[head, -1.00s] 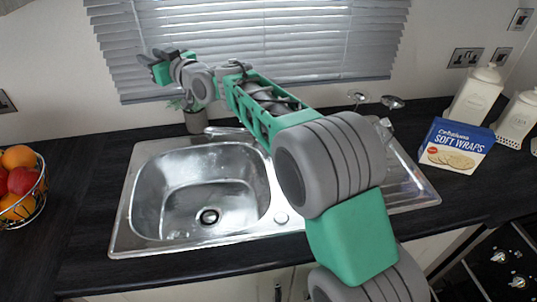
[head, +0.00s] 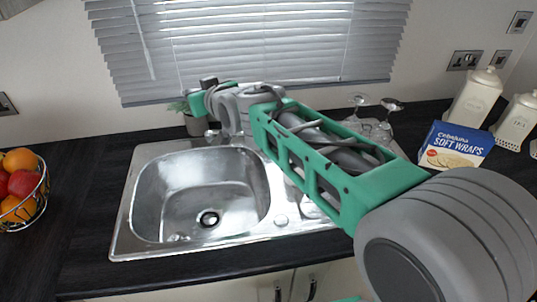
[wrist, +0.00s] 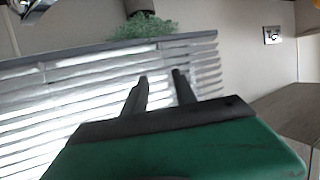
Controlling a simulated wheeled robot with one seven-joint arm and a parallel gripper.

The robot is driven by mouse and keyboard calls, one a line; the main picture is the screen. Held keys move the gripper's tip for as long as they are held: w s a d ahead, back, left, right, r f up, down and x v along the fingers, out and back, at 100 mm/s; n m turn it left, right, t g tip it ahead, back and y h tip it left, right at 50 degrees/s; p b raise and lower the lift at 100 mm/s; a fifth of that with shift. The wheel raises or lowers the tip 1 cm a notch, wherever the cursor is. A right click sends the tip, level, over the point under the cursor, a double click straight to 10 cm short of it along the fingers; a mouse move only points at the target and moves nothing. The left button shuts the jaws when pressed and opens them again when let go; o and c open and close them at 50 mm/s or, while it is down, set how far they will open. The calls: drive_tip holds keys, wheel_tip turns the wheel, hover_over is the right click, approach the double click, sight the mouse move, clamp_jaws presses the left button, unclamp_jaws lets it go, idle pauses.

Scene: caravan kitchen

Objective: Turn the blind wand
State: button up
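The blind wand (head: 143,40) is a thin pale rod hanging in front of the left part of the grey slatted blind (head: 300,45) in the head view. I cannot make it out in the wrist view. My gripper (head: 211,98) is below and to the right of the wand's lower end, near the blind's bottom edge, and apart from it. In the wrist view, which looks upside down, my gripper's two dark fingers (wrist: 160,76) are spread with nothing between them. They point toward the blind (wrist: 70,100). The fingertips are hard to make out in the head view.
A potted plant (head: 178,107) stands behind the steel sink (head: 125,225), close by my gripper. Stemmed glasses (head: 391,106), a soft wraps box (head: 455,147) and white canisters (head: 474,98) stand to the right. A fruit basket (head: 40,200) is at far left.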

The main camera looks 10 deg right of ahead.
drive_tip(key=s+d+f+m+g+h, duration=0.1)
drive_tip(key=s+d+f+g+h, duration=0.1)
drive_tip(key=s+d+f, duration=0.3)
drive_tip(key=s+d+f+m+g+h+p, duration=0.1)
drive_tip(key=s+d+f+g, duration=0.3)
drive_tip(key=s+d, duration=0.6)
drive_tip(key=shift+s+f+m+h+p, duration=0.3)
drive_tip(key=shift+f+m+h, duration=0.1)
drive_tip(key=shift+f+h, duration=0.4)
